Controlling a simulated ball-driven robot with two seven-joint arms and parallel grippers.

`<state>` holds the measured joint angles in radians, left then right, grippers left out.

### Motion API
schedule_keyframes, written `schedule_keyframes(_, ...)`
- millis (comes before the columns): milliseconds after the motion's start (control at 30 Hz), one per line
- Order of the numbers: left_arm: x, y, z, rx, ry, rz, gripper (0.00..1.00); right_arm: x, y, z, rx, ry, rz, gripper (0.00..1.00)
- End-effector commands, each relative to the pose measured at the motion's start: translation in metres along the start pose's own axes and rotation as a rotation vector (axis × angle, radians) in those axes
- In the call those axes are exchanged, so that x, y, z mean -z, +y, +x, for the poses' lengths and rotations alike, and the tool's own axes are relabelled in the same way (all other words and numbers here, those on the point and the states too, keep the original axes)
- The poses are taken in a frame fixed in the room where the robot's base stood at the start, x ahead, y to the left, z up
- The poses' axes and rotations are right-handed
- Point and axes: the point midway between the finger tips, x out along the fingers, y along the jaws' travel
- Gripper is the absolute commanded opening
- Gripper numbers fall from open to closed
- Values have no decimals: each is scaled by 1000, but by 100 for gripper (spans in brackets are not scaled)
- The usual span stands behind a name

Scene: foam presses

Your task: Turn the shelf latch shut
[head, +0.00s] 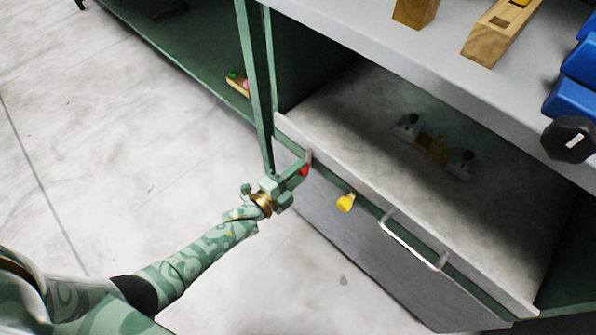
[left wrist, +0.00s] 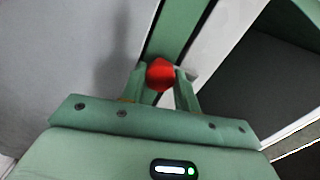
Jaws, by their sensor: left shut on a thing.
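A red knob (head: 304,171) sits at the left end of the front edge of the grey shelf panel, by the green post. I cannot tell for certain that it is the shelf latch. My left gripper (head: 299,168) is shut on it. In the left wrist view the red knob (left wrist: 160,74) is between the two green fingers (left wrist: 161,85), which hide its sides. A yellow knob (head: 346,203) is on the panel front, right of my gripper. My right gripper is not in view.
A metal bar handle (head: 412,243) is on the panel front, right of the yellow knob. A small wood and metal object (head: 434,147) lies inside the shelf. Wooden blocks (head: 500,32) and a blue thing (head: 578,75) are on the upper surface. The floor at left is clear.

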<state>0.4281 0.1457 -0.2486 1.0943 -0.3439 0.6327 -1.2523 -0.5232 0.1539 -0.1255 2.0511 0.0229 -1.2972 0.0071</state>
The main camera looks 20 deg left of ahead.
Motion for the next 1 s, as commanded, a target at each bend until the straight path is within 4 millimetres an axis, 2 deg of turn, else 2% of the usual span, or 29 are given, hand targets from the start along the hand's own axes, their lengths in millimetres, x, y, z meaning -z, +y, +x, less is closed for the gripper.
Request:
schedule_keyframes(367,1,3,-2,-7,1,7,8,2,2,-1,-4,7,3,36)
schedule_keyframes(400,1,3,-2,-7,1,7,34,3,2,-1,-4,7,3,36)
schedule_keyframes(467,1,3,-2,-7,1,7,50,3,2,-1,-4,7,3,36)
schedule_keyframes(500,1,3,-1,-6,1,6,52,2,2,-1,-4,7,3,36)
schedule_keyframes(867,0,1,-1,-2,0,5,52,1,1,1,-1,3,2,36)
schedule_keyframes(1000,0,-1,-6,-1,1,5,52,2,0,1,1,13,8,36)
